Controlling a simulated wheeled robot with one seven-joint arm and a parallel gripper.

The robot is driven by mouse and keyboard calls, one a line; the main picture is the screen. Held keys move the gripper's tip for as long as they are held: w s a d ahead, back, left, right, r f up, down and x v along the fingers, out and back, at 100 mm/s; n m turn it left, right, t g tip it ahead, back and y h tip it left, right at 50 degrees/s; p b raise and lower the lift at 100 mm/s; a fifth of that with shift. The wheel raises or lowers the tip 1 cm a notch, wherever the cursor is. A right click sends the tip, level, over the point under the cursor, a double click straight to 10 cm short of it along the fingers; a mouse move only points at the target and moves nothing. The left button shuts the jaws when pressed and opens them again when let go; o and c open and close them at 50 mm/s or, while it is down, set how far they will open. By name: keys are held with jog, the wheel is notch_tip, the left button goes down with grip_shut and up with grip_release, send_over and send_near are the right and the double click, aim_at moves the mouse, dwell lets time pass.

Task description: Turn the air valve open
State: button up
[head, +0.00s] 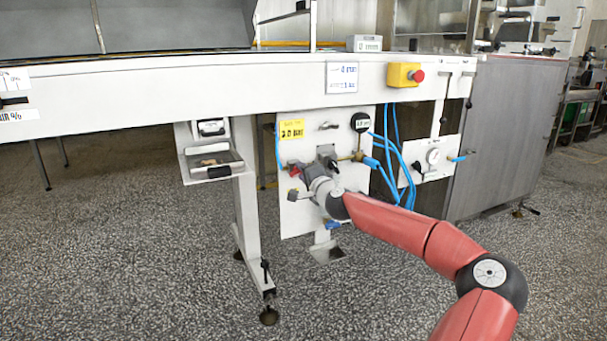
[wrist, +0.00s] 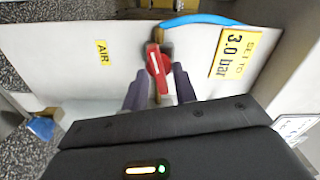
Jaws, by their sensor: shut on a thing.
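The air valve has a red handle (wrist: 158,60) with a white stripe, on a brass pipe against a white panel in the wrist view. The red of the handle also shows in the head view (head: 294,171), just left of my gripper. My gripper (wrist: 160,85) has its two dark fingers on either side of the handle and is shut on it. In the wrist view the handle lies close to in line with the pipe, slightly tilted. In the head view my wrist hides part of the valve.
Blue hoses (head: 388,165) hang to the right. A small tray (head: 212,165) sticks out at left. A machine leg (head: 250,215) stands beside the panel.

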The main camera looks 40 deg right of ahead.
jog(key=shift+f+m, duration=0.1)
jog(key=shift+m, duration=1.5)
jog(key=o, duration=0.6)
jog(key=v, duration=0.8)
jog(key=shift+w+d, duration=0.1)
jog(key=shift+w, duration=0.05)
